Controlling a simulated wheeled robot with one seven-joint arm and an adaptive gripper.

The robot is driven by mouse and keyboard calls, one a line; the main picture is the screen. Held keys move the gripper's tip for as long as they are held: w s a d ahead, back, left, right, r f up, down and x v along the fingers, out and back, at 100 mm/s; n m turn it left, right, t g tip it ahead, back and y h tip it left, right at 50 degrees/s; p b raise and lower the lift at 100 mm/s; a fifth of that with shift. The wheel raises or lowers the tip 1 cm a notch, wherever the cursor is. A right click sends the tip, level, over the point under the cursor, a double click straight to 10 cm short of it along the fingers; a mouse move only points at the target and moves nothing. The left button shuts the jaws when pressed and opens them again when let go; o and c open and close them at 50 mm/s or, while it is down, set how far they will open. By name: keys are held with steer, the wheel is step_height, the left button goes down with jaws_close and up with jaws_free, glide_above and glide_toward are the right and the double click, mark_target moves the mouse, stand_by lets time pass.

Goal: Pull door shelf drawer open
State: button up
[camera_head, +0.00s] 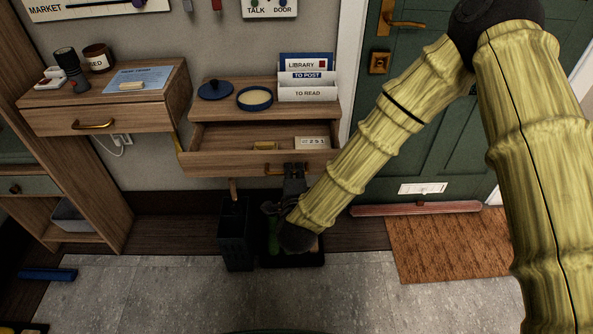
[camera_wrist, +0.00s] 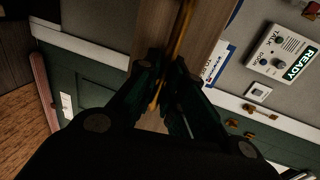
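The door shelf (camera_head: 225,113) is a wooden wall shelf beside the green door. Its drawer (camera_head: 215,163) stands out from under the top, and its inside shows. A small tan block and a cream block marked with digits (camera_head: 312,142) lie in the drawer. My gripper (camera_head: 291,172) is at the brass handle on the right part of the drawer front. In the wrist view the brass handle (camera_wrist: 184,25) runs between my two dark fingers, which close in on it. The exact finger contact is dark and partly hidden.
On the shelf top are a blue lid (camera_head: 215,89), a round blue-rimmed tin (camera_head: 254,98) and a letter rack (camera_head: 308,93). A dark bin (camera_head: 236,235) stands below. Another shelf with a shut drawer (camera_head: 95,120) is left. A doormat (camera_head: 440,245) lies right.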

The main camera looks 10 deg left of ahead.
steer(key=o, duration=0.3)
steer(key=v, duration=1.2)
stand_by(0.4)
steer(key=s+d+f+n+g+h+p, duration=0.1)
steer(key=s+d+f+n+g+p, duration=0.3)
steer(key=d+f, duration=0.45)
steer(key=s+d+f+n+g+p, duration=0.2)
steer(key=s+d+f+n+g, duration=0.25)
steer(key=d+f, duration=0.4)
steer(key=s+d+f+n+g+h+p, duration=0.2)
steer(key=s+d+f+n+g+p, duration=0.2)
steer(key=s+d, duration=1.1)
steer(key=d+n+g, duration=0.1)
steer(key=n+g, duration=0.1)
steer(key=shift+s+d+f+g+h, duration=0.2)
steer(key=shift+s+d+g+h, duration=0.05)
steer(key=shift+s+g+h, duration=0.15)
